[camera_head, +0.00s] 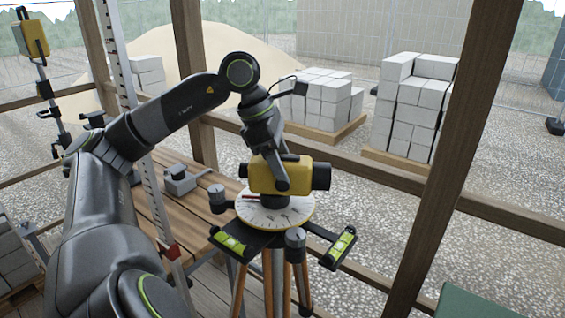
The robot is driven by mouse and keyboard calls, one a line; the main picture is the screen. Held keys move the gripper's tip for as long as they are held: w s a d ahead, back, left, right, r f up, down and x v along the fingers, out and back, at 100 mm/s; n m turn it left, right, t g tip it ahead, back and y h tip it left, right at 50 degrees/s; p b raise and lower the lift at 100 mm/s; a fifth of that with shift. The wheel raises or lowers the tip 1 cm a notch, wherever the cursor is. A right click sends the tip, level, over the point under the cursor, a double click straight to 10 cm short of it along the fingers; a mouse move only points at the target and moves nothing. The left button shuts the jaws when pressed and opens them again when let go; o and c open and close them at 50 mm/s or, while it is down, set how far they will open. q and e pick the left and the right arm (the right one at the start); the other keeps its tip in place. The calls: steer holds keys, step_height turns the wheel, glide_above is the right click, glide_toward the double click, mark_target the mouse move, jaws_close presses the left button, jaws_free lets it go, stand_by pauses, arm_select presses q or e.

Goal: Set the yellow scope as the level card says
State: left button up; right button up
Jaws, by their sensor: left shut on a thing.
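The yellow scope (296,173) stands on a round white dial (262,214) with dark marks and a short red mark at its left. The dial sits on a wooden-legged tripod (267,285). My left gripper (281,184) comes down from above and is shut on the scope, its fingers covering part of the yellow body. Two green bubble vials show on dark arms, one front left (231,243) and one at the right (342,246); I cannot read their bubbles. Grey knobs stand at the front (295,238) and left (217,195). I cannot make out a level card. My right gripper is out of view.
A tall marked staff (150,185) with a red clamp stands between my left arm and the tripod. A wooden bench (150,210) carries a grey device (180,181). A slanted timber post (452,150) rises right of the tripod. A green surface (470,303) shows at lower right.

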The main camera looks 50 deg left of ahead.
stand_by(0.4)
arm_select(q)
steer(key=o, duration=1.4)
steer(key=shift+r, duration=0.1)
steer(key=shift+a+r, duration=0.2)
steer(key=shift+r, duration=0.1)
steer(key=v, duration=0.5)
steer(key=shift+r, duration=0.1)
steer(key=p+v, duration=0.2)
steer(key=v, duration=0.9)
steer(key=shift+s+r+p, duration=0.1)
steer(key=shift+r+p, duration=0.1)
steer(key=shift+p, duration=0.1)
steer(key=shift+d, duration=0.1)
